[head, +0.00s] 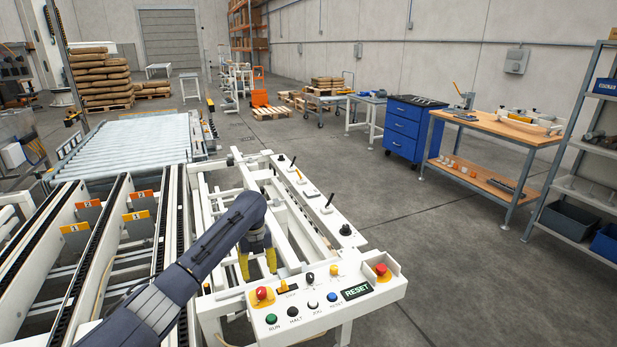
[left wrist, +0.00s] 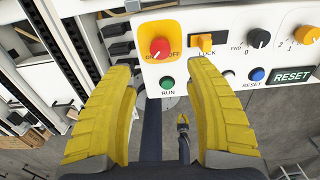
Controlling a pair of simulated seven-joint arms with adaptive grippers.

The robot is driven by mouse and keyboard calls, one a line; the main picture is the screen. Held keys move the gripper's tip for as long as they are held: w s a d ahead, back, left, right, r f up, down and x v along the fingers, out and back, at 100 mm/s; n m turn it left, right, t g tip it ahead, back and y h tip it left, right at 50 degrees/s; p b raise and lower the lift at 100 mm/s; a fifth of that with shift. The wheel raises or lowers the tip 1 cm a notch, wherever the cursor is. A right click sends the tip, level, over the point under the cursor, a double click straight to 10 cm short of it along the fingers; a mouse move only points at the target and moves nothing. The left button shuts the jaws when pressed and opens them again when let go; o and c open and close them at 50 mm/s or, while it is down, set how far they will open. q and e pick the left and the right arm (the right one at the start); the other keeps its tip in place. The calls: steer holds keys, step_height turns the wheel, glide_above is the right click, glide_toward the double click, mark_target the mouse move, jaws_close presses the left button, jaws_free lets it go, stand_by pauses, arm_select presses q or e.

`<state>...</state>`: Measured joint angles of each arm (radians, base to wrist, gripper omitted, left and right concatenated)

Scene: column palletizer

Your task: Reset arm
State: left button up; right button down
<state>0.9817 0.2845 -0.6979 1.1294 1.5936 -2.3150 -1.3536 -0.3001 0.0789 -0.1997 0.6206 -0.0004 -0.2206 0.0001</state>
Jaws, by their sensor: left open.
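The white control panel (head: 330,312) has a lit green RESET sign (head: 356,292), also in the left wrist view (left wrist: 292,75). A blue button (head: 332,297) sits left of the sign. The panel also has a red knob on yellow (head: 263,294), an orange LOCK switch (head: 287,286), a black selector (head: 310,279), an orange selector (head: 334,269) and a green RUN button (head: 271,319). My left gripper (head: 257,270) is open and empty behind the panel's left end. In the left wrist view its yellow fingers (left wrist: 160,75) flank the RUN button, with the red knob above.
A second red button (head: 381,271) stands at the panel's right corner. Levers (head: 328,202) rise from the white rail behind. Conveyor lanes with orange number tags (head: 137,215) lie to the left. Open floor (head: 460,270) lies to the right, before a wooden workbench (head: 490,126).

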mark_target(261, 290)
arm_select(q)
step_height(261, 290, down, 10)
stand_by(0.6)
steer(key=shift+r, duration=0.1)
